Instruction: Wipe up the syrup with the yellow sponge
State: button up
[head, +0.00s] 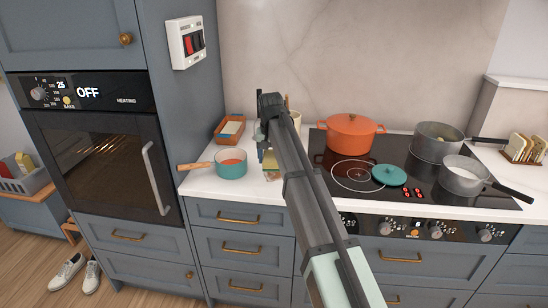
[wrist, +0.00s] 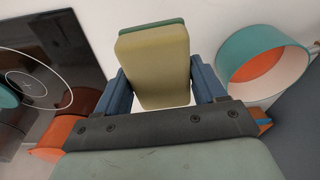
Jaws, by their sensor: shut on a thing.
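My gripper (head: 268,150) is over the white counter, between the teal saucepan and the hob. In the wrist view, my gripper (wrist: 158,85) is shut on the yellow sponge (wrist: 155,70), which has a green layer along its far edge. The blue fingers press on its two sides. In the head view the sponge (head: 270,160) is mostly hidden by my arm. I cannot make out the syrup for sure; a small brownish patch shows just below the sponge in the head view. I cannot tell whether the sponge touches the counter.
The teal saucepan (head: 230,163) with orange-red contents stands close on the left, its wooden handle pointing left. A wooden box (head: 230,130) is behind it. On the right are the black hob (head: 345,192), a teal lid (head: 389,175), an orange pot (head: 352,133) and two grey pans.

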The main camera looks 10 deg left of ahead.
jog(key=shift+f+m, duration=0.3)
jog(key=shift+m, duration=0.1)
send_over(272, 182)
jog(key=shift+s+f, duration=0.15)
jog(key=shift+f, duration=1.25)
jog(key=shift+s+f, duration=0.15)
jog(key=shift+f, duration=1.25)
notch_tip(272, 182, down, 2)
jog(key=shift+w+f, duration=0.1)
jog(key=shift+w, duration=0.95)
jog(key=shift+c, duration=0.3)
jog(key=shift+w, duration=4.15)
jog(key=shift+s+d, duration=0.1)
jog(key=shift+s, duration=5.15)
notch_tip(272, 182, up, 3)
jog(key=shift+w+f, duration=0.15)
jog(key=shift+f, duration=0.05)
jog(key=shift+r, duration=2.9)
